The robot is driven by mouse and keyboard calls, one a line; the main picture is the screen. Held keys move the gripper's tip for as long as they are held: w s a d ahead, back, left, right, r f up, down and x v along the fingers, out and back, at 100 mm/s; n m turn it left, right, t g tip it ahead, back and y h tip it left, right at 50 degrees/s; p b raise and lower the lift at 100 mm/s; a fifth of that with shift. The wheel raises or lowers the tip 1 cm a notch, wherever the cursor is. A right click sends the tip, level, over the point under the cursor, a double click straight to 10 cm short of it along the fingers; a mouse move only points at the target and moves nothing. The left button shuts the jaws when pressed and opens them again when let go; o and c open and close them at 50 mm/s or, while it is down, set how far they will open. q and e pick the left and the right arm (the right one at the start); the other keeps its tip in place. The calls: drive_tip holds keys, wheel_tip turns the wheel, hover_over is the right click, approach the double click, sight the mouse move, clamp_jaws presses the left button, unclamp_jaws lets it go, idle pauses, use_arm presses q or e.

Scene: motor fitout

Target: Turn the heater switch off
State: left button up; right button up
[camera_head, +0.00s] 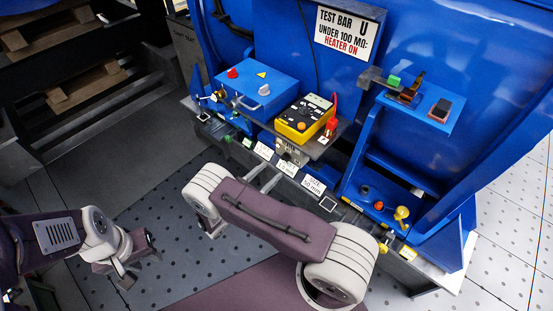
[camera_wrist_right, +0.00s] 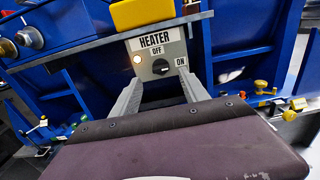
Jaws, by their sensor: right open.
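The grey heater switch box (camera_wrist_right: 178,45) is labelled HEATER, with OFF above its black knob (camera_wrist_right: 160,67) and ON to the right. The knob's bar lies roughly sideways, toward ON. A lamp (camera_wrist_right: 137,59) left of the knob glows. In the head view the box (camera_head: 291,151) hangs below the shelf edge, partly hidden. My right gripper (camera_wrist_right: 164,75) is open, its two fingers pointing at the box, one on each side of the knob; contact cannot be told. It also shows in the head view (camera_head: 276,168). My left gripper (camera_head: 140,263) is open and empty, low at the left.
A yellow tester (camera_head: 304,118) and a blue box (camera_head: 258,92) with a red knob stand on the shelf above the switch. A sign (camera_head: 347,32) reads HEATER ON. A blue side shelf (camera_head: 420,108) stands right. Perforated floor lies free at the left.

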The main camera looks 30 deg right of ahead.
sight(283, 159)
drive_tip(key=x, duration=0.6)
drive_tip(key=shift+w+d, duration=0.1)
drive_tip(key=shift+d, duration=0.1)
clamp_jaws()
drive_tip(key=n, duration=0.4)
drive_tip(key=shift+f+b, duration=0.1)
drive_tip(key=shift+b, duration=0.2)
drive_tip(key=n, duration=0.4)
drive_tip(key=shift+w+a+n, duration=0.1)
drive_tip(key=shift+n, duration=0.2)
drive_tip(key=n, duration=0.9)
drive_tip(key=shift+f+b, duration=0.2)
drive_tip(key=shift+b, duration=0.2)
drive_tip(key=shift+n, duration=0.3)
